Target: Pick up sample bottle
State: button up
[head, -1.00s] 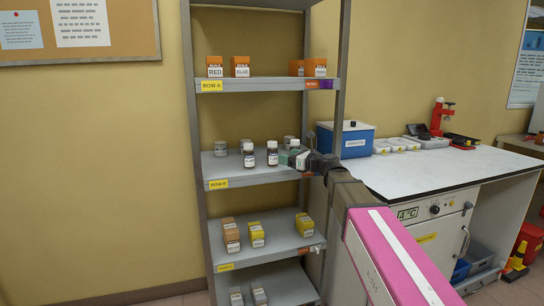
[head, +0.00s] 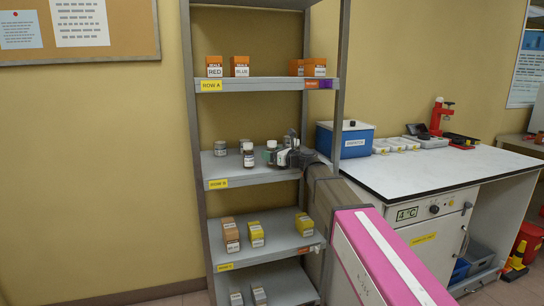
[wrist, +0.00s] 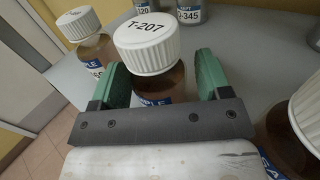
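A brown sample bottle with a white ribbed cap marked T-207 (wrist: 150,45) stands between the green fingers of my gripper (wrist: 162,80) in the wrist view. The fingers are open, one on each side of it, with a gap showing at the right finger. In the head view my gripper (head: 272,157) reaches in from the right over the Row B shelf and partly hides this bottle (head: 272,146). A similar bottle (head: 249,156) stands to its left, also seen in the wrist view (wrist: 88,42). Another white-capped bottle (wrist: 306,115) is close at the right, cut off by the frame.
Grey-lidded jars (head: 220,148) stand farther back on the Row B shelf (head: 225,173). Shelves above and below hold small boxes. A bench (head: 430,175) with a blue box (head: 357,140) stands at right.

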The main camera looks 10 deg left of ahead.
jog(key=c, duration=0.8)
jog(key=shift+o, duration=0.2)
jog(key=shift+r, duration=0.1)
